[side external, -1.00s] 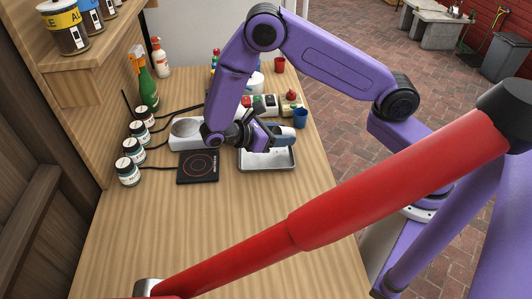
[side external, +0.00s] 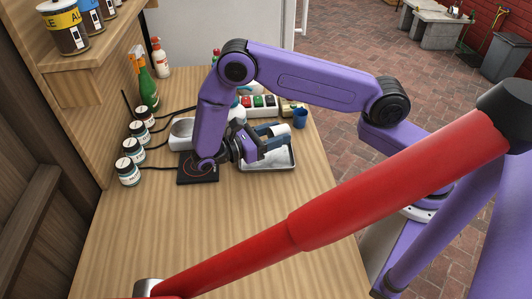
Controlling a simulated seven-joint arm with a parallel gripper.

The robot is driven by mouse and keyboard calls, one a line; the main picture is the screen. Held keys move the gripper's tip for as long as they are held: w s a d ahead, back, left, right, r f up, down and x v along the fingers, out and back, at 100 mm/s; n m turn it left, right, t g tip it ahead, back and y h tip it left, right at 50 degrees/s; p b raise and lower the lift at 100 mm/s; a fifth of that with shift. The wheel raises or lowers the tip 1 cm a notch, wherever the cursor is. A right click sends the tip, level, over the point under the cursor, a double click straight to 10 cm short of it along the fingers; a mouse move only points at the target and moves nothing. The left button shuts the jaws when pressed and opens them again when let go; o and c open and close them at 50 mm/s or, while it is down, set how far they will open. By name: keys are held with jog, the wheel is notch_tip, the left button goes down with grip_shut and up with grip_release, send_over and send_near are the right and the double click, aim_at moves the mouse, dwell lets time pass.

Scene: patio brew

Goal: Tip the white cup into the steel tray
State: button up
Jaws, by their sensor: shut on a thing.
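The steel tray (side external: 285,165) lies on the wooden table, with some pale content that is hard to make out. My gripper (side external: 273,137) is just above the tray's far side, its fingers pointing right. It is shut on the white cup (side external: 282,129), which shows only partly between the fingers. The cup looks tipped onto its side over the tray, but its mouth and inside are hidden.
A black hot plate (side external: 198,180) lies left of the tray under my wrist. Several labelled jars (side external: 128,172) line the left side. A blue cup (side external: 300,119) and a button box (side external: 262,105) stand behind the tray.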

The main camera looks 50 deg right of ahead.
aim_at(273, 128)
jog(key=shift+r, duration=0.1)
jog(key=shift+r+h, duration=0.15)
jog(key=shift+h, duration=0.15)
jog(key=shift+r, duration=0.1)
jog(key=shift+w+a+r+g+h, duration=0.15)
jog(key=shift+r+g+h, duration=0.2)
jog(key=shift+r+h, duration=0.3)
jog(key=shift+a+r+g+h, duration=0.1)
jog(key=shift+r+g+h, duration=0.25)
jog(key=shift+r+h, duration=0.25)
jog(key=shift+r, duration=0.1)
dwell(0.3)
jog(key=shift+d+f+y, duration=0.1)
jog(key=shift+f+y, duration=0.25)
jog(key=shift+f, duration=0.1)
jog(key=shift+f, duration=0.1)
